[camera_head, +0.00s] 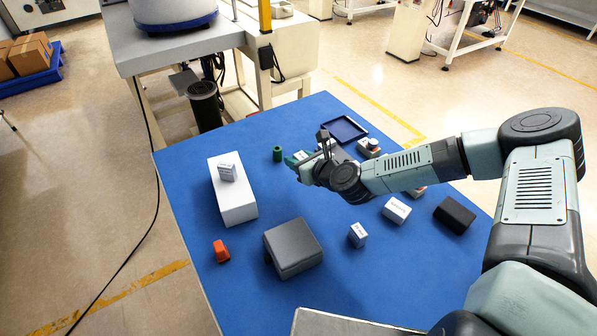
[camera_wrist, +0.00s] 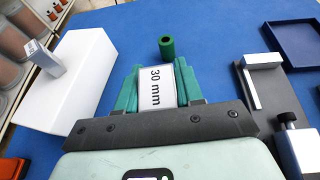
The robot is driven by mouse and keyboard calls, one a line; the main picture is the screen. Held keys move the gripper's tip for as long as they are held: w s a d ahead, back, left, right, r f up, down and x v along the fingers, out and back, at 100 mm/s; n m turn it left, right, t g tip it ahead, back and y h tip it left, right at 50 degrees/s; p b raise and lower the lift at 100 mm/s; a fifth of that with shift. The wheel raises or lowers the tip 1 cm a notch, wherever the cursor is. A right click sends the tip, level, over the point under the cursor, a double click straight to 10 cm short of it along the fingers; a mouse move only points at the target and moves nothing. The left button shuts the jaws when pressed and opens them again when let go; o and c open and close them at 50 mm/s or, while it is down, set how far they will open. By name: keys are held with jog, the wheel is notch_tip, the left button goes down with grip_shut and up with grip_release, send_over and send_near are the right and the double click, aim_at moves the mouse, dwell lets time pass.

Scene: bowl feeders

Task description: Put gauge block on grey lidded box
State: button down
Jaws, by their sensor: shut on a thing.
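My gripper (camera_wrist: 157,74) is shut on a white gauge block (camera_wrist: 156,90) marked "30 mm", held between its green fingers in the wrist view. In the head view my gripper (camera_head: 298,160) is over the far middle part of the blue table, and the held block is mostly hidden there. The grey lidded box (camera_head: 292,246) stands nearer the front of the table, apart from my gripper, with its top bare. It does not show in the wrist view.
A white box (camera_head: 233,200) with a small labelled block (camera_head: 227,172) on top stands left. A green cylinder (camera_head: 277,154), an orange piece (camera_head: 221,251), white blocks (camera_head: 397,210) (camera_head: 358,235), a black box (camera_head: 454,214) and a dark blue tray (camera_head: 345,129) are also on the table.

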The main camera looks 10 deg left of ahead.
jog(key=s+r+n+g+y, duration=0.1)
jog(key=s+r+n+g, duration=0.2)
jog(key=s, duration=0.4)
jog(key=s+d+r+n+g+y, duration=0.1)
jog(key=s+r+n+g, duration=0.15)
jog(key=s, duration=0.45)
jog(key=s+r+n+g+y, duration=0.1)
jog(key=s+r+n+g, duration=0.15)
jog(key=s, duration=0.45)
jog(key=g, duration=0.1)
send_over(283, 240)
notch_tip(283, 240, down, 5)
jog(key=shift+r, duration=0.1)
jog(key=shift+f, duration=2.15)
jog(key=shift+f, duration=0.2)
jog(key=c, duration=0.7)
grip_release()
jog(key=shift+r, duration=0.15)
